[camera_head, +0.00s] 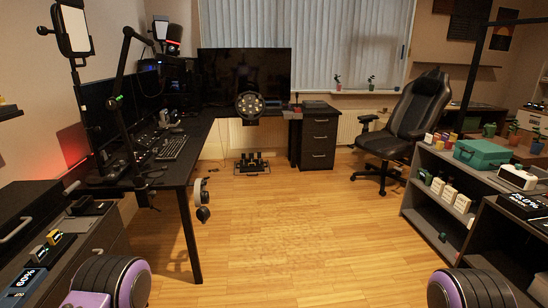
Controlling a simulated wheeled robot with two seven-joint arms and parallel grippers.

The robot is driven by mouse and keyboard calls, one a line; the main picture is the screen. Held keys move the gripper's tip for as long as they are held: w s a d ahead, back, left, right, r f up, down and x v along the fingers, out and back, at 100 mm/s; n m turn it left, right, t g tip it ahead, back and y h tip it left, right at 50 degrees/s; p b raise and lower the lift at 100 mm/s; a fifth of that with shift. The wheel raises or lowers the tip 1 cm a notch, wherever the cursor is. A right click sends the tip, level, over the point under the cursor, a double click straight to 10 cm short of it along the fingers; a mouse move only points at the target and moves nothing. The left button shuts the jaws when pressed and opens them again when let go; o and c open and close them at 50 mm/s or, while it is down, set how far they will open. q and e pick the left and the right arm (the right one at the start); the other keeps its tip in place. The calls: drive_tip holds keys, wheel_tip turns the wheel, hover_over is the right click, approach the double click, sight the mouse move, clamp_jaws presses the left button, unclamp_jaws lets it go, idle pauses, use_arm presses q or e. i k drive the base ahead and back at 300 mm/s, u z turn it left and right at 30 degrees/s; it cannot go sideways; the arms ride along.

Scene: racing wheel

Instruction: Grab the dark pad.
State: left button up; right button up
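I cannot single out the dark pad with certainty. A small dark object (86,207) lies on the left cabinet, too small and dim to identify. The black desk (185,165) along the left wall carries a keyboard (170,147) and other dark items; I cannot make out a separate pad there. The ribbed black and purple parts at both bottom corners appear to be my own arms. Neither gripper's fingers show.
A black office chair (408,118) stands at the back right, near a drawer unit (319,138). Pedals (252,163) lie on the floor below the racing wheel (249,104). Low shelves (455,180) line the right side. The middle wooden floor (290,235) is clear.

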sight(173, 116)
drive_tip(key=z, duration=0.2)
drive_tip(key=i, duration=2.7)
drive_tip(key=u, duration=0.55)
drive_tip(key=i, duration=2.3)
drive_tip(key=u, duration=0.65)
